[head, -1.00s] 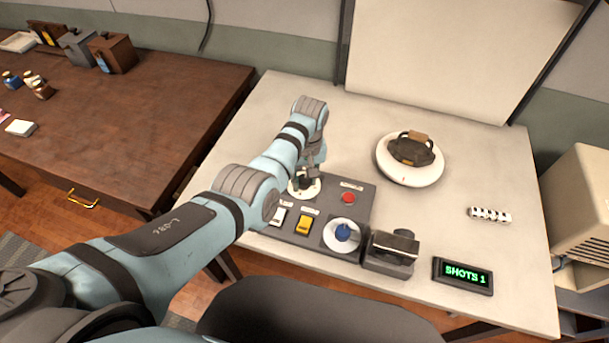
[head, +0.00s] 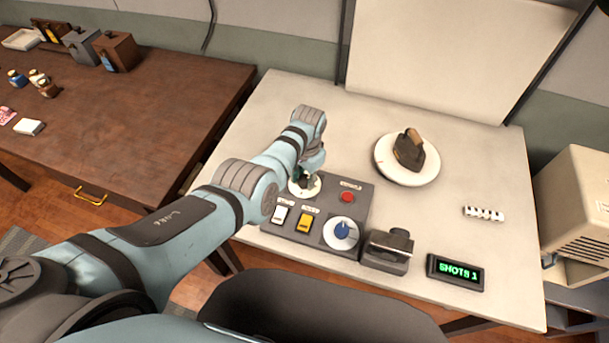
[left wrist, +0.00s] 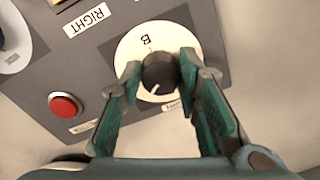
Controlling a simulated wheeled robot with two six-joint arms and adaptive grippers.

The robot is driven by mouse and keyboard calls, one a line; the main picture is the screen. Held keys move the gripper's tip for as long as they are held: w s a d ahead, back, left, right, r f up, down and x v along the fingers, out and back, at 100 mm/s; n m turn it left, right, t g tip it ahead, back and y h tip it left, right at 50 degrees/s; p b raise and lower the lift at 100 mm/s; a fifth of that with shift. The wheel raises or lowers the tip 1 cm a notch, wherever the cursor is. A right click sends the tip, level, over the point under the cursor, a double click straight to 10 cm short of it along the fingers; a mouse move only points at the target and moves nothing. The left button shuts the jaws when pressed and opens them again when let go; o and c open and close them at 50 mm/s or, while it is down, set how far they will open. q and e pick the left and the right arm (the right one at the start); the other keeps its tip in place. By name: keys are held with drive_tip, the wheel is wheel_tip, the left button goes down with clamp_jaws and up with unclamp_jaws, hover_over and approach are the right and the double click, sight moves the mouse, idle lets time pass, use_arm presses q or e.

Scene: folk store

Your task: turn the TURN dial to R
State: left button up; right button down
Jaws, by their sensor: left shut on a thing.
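The dial under my left gripper has a black knob (left wrist: 159,73) on a round white plate (left wrist: 133,45). A letter that looks like B and a tick show on the plate's upper side in the left wrist view. The knob's white mark sits at its lower edge there, away from that letter. My left gripper (left wrist: 160,78) is shut on the knob, one green-padded finger on each side. In the head view the left gripper (head: 304,178) partly hides this dial at the panel's back left corner. I cannot see an R. My right gripper is not in view.
The grey panel (head: 355,205) also bears a red button (head: 347,196), white and yellow switches and a blue-knobbed dial (head: 342,231). A white turntable (head: 388,177) holds an iron (head: 410,151). A SHOTS 1 display (head: 456,272) and a dark device (head: 388,252) stand at the front.

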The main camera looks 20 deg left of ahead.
sight(305, 181)
use_arm(q)
drive_tip(key=m, duration=0.6)
drive_tip(key=shift+m, duration=0.3)
idle(0.4)
drive_tip(key=o, duration=1.2)
drive_tip(key=r, duration=1.2)
drive_tip(key=shift+s+d, duration=0.2)
drive_tip(key=shift+f, duration=0.15)
